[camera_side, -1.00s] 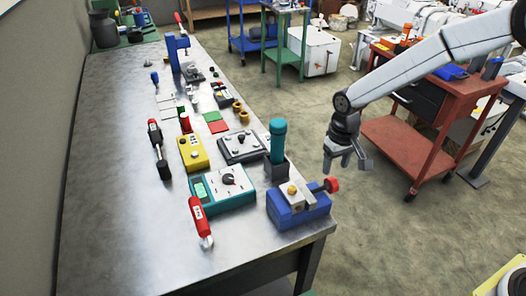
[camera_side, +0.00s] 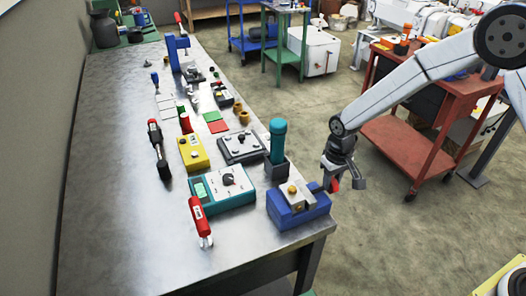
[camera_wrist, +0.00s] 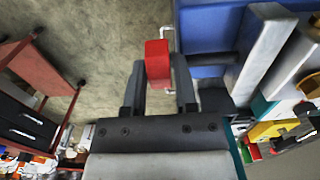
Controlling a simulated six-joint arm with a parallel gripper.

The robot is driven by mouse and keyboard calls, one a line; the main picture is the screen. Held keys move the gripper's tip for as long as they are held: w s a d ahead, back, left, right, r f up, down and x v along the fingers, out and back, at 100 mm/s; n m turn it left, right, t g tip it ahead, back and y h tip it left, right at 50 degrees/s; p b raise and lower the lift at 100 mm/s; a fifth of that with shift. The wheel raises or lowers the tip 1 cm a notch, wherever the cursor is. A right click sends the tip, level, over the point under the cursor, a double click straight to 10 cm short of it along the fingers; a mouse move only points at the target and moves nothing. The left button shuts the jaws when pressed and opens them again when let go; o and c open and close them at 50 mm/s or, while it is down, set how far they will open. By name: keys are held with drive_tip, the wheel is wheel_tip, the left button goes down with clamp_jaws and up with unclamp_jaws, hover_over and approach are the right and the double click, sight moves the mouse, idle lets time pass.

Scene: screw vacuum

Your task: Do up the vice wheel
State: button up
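The blue vice (camera_side: 298,207) sits at the near right corner of the bench, with a brass-coloured round piece on its grey top. Its red wheel (camera_side: 335,185) is on the right side, partly hidden by my gripper (camera_side: 343,184). My gripper points down beside the vice, with its fingers apart on either side of the wheel. In the wrist view the red wheel (camera_wrist: 157,62) shows between the two fingertips, and the blue vice body (camera_wrist: 205,35) is to the right. I cannot tell whether either finger touches the wheel.
A teal-handled tool in a dark holder (camera_side: 277,150) stands just behind the vice. A teal meter (camera_side: 225,187) and a red-handled tool (camera_side: 200,220) lie to the left. Off the bench edge is open floor, with a red cart (camera_side: 400,150) behind.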

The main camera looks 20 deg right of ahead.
clamp_jaws()
drive_tip(key=shift+s+t, duration=0.1)
drive_tip(key=shift+t, duration=0.4)
drive_tip(key=shift+s+t, duration=0.15)
drive_tip(key=shift+t, duration=0.85)
drive_tip(key=o, duration=0.5)
unclamp_jaws()
drive_tip(key=shift+r, duration=0.1)
drive_tip(key=shift+v, duration=3.8)
